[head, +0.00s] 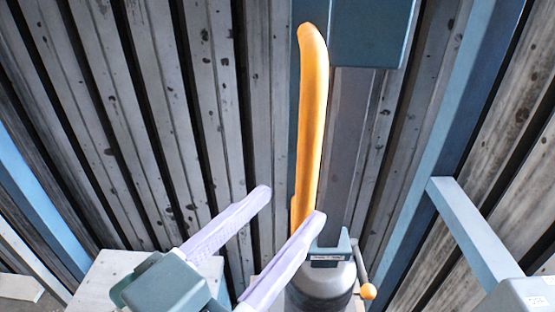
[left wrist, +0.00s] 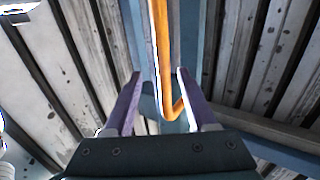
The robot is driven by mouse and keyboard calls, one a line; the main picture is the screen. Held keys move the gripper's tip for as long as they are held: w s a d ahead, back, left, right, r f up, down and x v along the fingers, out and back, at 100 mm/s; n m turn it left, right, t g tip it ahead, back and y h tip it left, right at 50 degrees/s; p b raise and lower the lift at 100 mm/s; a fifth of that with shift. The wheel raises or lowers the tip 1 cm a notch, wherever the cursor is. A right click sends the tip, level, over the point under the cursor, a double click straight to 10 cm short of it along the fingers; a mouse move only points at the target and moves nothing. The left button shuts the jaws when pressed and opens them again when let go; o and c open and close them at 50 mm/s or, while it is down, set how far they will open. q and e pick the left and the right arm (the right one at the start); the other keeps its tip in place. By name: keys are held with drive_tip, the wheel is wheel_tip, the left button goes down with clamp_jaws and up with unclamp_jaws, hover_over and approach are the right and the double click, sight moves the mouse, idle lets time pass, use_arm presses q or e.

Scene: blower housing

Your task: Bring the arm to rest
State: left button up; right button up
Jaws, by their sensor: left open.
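My left gripper (head: 291,204) is open, its two pale purple fingers pointing up and to the right in the head view. A long orange bar (head: 312,120) stands nearly upright beyond it, with a curved top end; its lower end is partly hidden by the right finger. In the left wrist view, the open fingers (left wrist: 158,73) stand on either side of the orange bar (left wrist: 161,45), which bends into a hook low down. A gap shows between bar and fingers there; I cannot tell the depth between them. My right gripper is not in view.
A grey rounded housing (head: 322,291) with a blue-grey bracket stands below the bar. A small lever with an orange knob (head: 368,291) is at its right. A blue-grey box (head: 372,35) hangs at the top. A blue beam (head: 455,130) and a crossbar (head: 473,230) stand at right.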

use_arm(q)
drive_tip(key=shift+s+a, duration=0.15)
drive_tip(key=shift+s, duration=0.05)
drive_tip(key=s+a+f+n+g+y, duration=0.35)
drive_tip(key=a+f+g+y, duration=0.3)
drive_tip(key=a, duration=0.25)
drive_tip(key=s+a+n+g+y, duration=0.25)
drive_tip(key=s+a+g, duration=0.25)
drive_tip(key=s+a, duration=0.45)
wheel_tip(320, 180, up, 25)
drive_tip(key=s+d+m+p, duration=0.1)
drive_tip(key=p, duration=2.5)
drive_tip(key=shift+s+d+y, duration=0.15)
drive_tip(key=shift+d+y, duration=0.1)
drive_tip(key=shift+y, duration=0.15)
